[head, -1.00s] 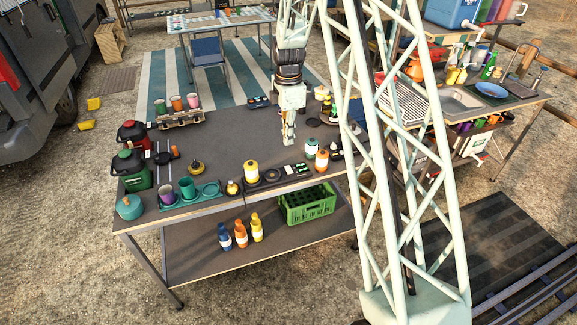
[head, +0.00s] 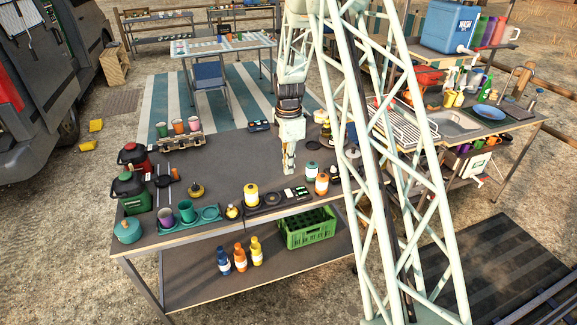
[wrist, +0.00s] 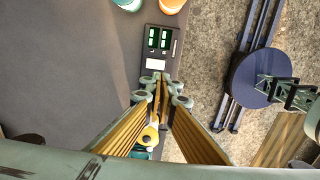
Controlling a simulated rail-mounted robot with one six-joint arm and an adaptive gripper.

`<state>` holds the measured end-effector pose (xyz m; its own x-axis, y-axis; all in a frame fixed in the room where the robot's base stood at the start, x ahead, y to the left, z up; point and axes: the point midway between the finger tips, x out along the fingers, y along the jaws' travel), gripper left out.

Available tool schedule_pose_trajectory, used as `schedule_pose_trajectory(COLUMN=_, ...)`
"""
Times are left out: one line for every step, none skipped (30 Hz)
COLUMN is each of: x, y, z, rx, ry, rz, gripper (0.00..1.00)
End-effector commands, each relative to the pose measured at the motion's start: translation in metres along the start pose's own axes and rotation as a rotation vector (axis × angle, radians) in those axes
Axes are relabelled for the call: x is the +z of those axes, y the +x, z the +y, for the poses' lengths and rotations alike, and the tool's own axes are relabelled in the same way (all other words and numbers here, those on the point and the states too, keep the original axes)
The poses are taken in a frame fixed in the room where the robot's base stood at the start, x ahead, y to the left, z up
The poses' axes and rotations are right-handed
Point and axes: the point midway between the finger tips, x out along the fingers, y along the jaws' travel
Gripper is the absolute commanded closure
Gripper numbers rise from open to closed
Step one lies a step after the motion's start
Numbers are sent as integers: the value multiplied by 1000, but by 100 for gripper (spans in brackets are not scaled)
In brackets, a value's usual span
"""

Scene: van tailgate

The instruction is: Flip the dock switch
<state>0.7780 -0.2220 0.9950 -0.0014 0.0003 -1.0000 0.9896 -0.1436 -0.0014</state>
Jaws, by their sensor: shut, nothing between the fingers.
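The dock (head: 272,203) is a dark strip along the table's front edge, with lit green displays (head: 294,192) at its right part. In the wrist view the dock shows two green displays (wrist: 158,38) and a white label (wrist: 155,64). I cannot make out the switch clearly; my fingers hide part of the dock. My gripper (head: 289,172) is shut and empty, pointing down just behind the dock in the head view. In the wrist view its fingertips (wrist: 161,80) are near the dock's label; the remaining height is unclear.
A yellow canister (head: 251,196) stands at the dock's left part. A green crate (head: 308,227) is on the lower shelf. The table middle (head: 230,170) is clear.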

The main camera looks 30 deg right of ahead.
Motion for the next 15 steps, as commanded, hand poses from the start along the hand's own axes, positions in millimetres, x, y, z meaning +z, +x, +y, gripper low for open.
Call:
schedule_pose_trajectory(x=0, y=6, z=0, rx=-1, ry=0, rz=0, gripper=100)
schedule_pose_trajectory(x=0, y=9, z=0, rx=-1, ry=0, rz=0, gripper=100)
schedule_pose_trajectory(x=0, y=14, z=0, rx=-1, ry=0, rz=0, gripper=100)
schedule_pose_trajectory(x=0, y=17, z=0, rx=-1, ry=0, rz=0, gripper=100)
schedule_pose_trajectory(x=0, y=21, z=0, rx=-2, ry=0, rz=0, gripper=100)
schedule_pose_trajectory(x=0, y=26, z=0, rx=-2, ry=0, rz=0, gripper=100)
schedule_pose_trajectory(x=0, y=29, z=0, rx=-1, ry=0, rz=0, gripper=100)
schedule_pose_trajectory(x=0, y=32, z=0, rx=-1, ry=0, rz=0, gripper=100)
schedule_pose_trajectory(x=0, y=37, z=0, rx=-1, ry=0, rz=0, gripper=100)
schedule_pose_trajectory(x=0, y=40, z=0, rx=-1, ry=0, rz=0, gripper=100)
schedule_pose_trajectory(x=0, y=43, z=0, rx=-1, ry=0, rz=0, gripper=100)
schedule_pose_trajectory(x=0, y=48, z=0, rx=-1, ry=0, rz=0, gripper=100)
schedule_pose_trajectory(x=0, y=52, z=0, rx=-1, ry=0, rz=0, gripper=100)
schedule_pose_trajectory(x=0, y=55, z=0, rx=-1, ry=0, rz=0, gripper=100)
schedule_pose_trajectory(x=0, y=59, z=0, rx=-1, ry=0, rz=0, gripper=100)
